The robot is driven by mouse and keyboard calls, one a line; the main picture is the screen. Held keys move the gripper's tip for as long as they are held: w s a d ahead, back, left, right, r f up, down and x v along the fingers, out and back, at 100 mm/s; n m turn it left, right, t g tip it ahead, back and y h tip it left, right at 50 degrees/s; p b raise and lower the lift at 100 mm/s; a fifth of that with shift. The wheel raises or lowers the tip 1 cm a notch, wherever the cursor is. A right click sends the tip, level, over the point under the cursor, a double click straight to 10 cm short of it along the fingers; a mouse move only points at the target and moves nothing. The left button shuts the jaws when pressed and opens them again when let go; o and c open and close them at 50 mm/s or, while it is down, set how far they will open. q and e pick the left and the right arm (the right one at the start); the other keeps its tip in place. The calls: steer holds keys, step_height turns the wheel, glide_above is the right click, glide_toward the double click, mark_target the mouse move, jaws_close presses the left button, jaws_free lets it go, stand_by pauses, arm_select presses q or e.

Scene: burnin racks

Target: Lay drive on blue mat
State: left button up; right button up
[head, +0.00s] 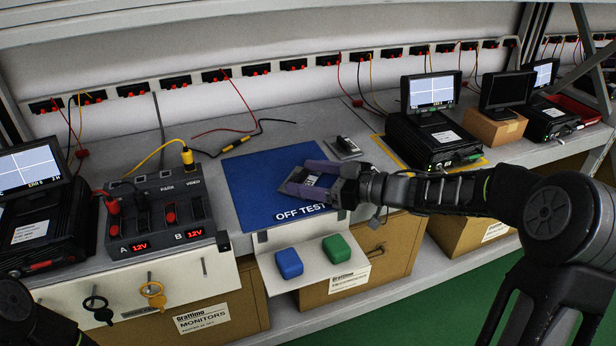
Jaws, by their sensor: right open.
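The blue mat (255,175), printed "OFF TEST", lies on the grey bench in the middle of the head view. A grey drive with a small label (312,180) is at the mat's right part and appears to lie on it. My right gripper (299,182), with purple fingers, reaches in from the right and is open around the drive. Its fingers and wrist hide part of the drive, so contact is hard to tell. Only a dark part of my left arm shows at the lower left; its gripper is out of view.
A small grey plate with a black part (343,147) sits behind the mat's right side. The power box (158,212) with cables stands left. A black recorder with monitor (432,135) stands right. A white shelf (312,266) holds blue (289,263) and green (336,249) blocks in front.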

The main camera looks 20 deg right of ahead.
steer(key=shift+r, duration=0.15)
steer(key=shift+s+d+r, duration=0.15)
steer(key=shift+d, duration=0.05)
steer(key=p+v, duration=0.3)
steer(key=v, duration=0.7)
steer(key=shift+s+d+p, duration=0.2)
steer(key=shift+p, duration=0.15)
steer(key=shift+s+d, duration=0.35)
steer(key=shift+s, duration=0.05)
stand_by(0.6)
